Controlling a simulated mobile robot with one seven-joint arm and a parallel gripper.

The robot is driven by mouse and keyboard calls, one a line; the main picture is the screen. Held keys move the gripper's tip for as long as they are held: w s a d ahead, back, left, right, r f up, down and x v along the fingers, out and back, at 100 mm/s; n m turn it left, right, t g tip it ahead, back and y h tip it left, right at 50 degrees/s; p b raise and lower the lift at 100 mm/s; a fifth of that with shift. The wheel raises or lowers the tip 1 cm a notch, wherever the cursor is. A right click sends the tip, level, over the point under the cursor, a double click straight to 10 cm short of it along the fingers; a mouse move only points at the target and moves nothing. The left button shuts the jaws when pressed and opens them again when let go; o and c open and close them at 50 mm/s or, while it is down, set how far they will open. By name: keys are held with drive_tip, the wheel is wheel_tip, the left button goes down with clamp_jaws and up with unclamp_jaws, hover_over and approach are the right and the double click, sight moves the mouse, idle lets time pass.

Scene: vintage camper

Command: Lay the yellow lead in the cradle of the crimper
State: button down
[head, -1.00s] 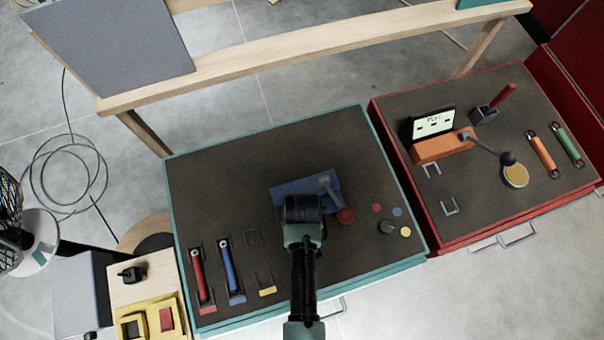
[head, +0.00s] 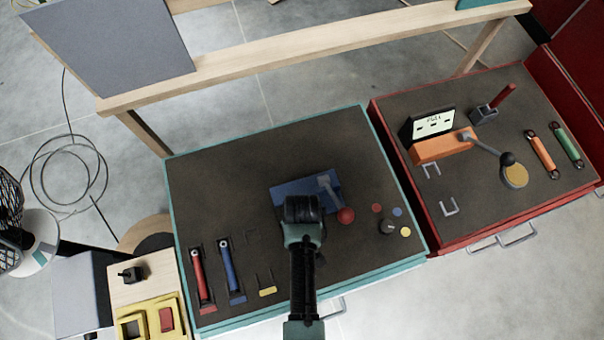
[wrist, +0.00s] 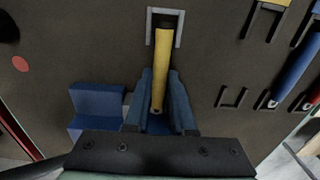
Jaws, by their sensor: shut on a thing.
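The yellow lead (wrist: 161,70) is held between the two fingers of my gripper (wrist: 160,105) in the wrist view. Its dark far end overlaps a grey U-shaped bracket (wrist: 150,27); I cannot tell whether they touch. In the head view my gripper (head: 302,210) is over the front edge of the blue crimper (head: 290,191) and hides part of it and the lead. The crimper's grey lever ends in a red knob (head: 346,216) at its right. A blue stepped block (wrist: 95,108), seemingly part of the crimper, shows left of the fingers. The cradle is not clearly visible.
The red lead (head: 200,272) and blue lead (head: 229,268) lie in holders at the left of the dark mat (head: 225,175). A yellow-ended holder (head: 267,291) is empty. The mat's back left is clear.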

drive_tip(key=shift+f+b, duration=0.35)
drive_tip(key=shift+f, duration=0.2)
drive_tip(key=c, duration=0.7)
unclamp_jaws()
drive_tip(key=shift+r, duration=0.1)
